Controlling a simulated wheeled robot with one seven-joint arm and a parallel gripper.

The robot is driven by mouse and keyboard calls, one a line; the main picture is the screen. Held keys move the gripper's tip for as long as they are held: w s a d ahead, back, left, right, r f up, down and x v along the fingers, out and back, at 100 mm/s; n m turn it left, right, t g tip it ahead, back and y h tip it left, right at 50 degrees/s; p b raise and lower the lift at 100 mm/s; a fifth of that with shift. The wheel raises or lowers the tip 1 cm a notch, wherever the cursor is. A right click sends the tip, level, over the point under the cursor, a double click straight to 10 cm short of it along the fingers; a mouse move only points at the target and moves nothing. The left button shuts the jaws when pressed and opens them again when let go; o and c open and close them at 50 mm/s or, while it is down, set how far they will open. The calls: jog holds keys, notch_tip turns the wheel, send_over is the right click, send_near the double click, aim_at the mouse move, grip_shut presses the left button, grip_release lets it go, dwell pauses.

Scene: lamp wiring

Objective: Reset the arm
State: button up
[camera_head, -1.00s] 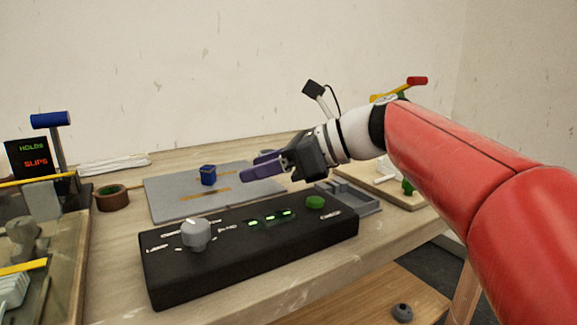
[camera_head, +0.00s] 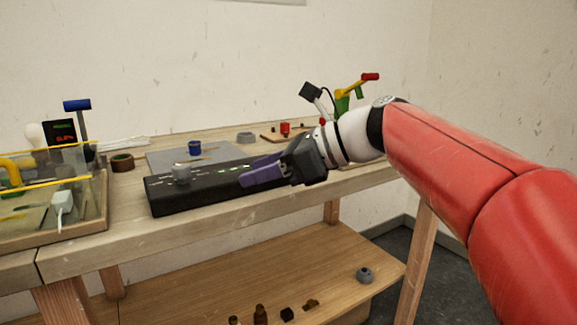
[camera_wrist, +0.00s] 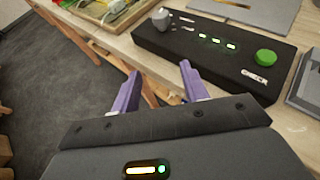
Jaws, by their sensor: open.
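My gripper (camera_head: 262,172) is at the end of my red and white arm, in front of the workbench in the head view. Its purple fingers are apart and nothing shows between them. In the wrist view the open fingers (camera_wrist: 160,92) point toward the bench's front edge. The black control box (camera_head: 210,188) lies on the bench behind the fingers in the head view, its right end partly hidden by my gripper. In the wrist view the box (camera_wrist: 215,50) shows a grey knob (camera_wrist: 161,17), several lit green indicators and a green button (camera_wrist: 266,58).
A grey mat (camera_head: 165,156) with a blue block (camera_head: 195,147) lies behind the box. A brown tape roll (camera_head: 122,162) and a clear-walled tray (camera_head: 75,235) are at the left. A lower shelf (camera_head: 190,290) holds small parts. Floor is open at the right.

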jog(key=s+d+f+n+t+h, duration=0.1)
jog(key=s+d+f+n+h, duration=0.5)
jog(key=s+d+f+n, duration=0.3)
jog(key=s+d+f+n+t+h, duration=0.1)
jog(key=s+d+f+n+h, duration=0.6)
jog(key=f, duration=0.9)
jog(key=s+d+n, duration=0.1)
jog(key=d+n, duration=0.2)
jog(key=n, duration=0.1)
jog(key=shift+s+f, duration=0.2)
jog(key=shift+s, duration=0.2)
jog(key=shift+d, duration=0.1)
